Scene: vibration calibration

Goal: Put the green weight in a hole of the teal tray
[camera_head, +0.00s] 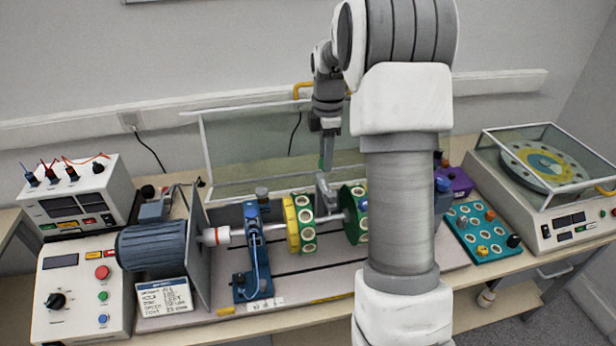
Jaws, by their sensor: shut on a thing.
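My gripper (326,150) points down above the shaft rig and is shut on a small green thing, which looks like the green weight (322,162). Only a sliver of it shows between the fingers. The teal tray (461,236) lies on the bench to the right, beyond my arm and well apart from the gripper. It has several pale-rimmed holes, and some hold small orange, grey or dark pieces. My arm hides the area just left of the tray.
Below the gripper, a shaft carries a yellow disc (292,226) and a green disc (352,222). A blue bearing stand (253,255) and a motor (152,245) stand left. A purple block (458,182) lies behind the tray. A glass-covered turntable unit (545,225) stands right.

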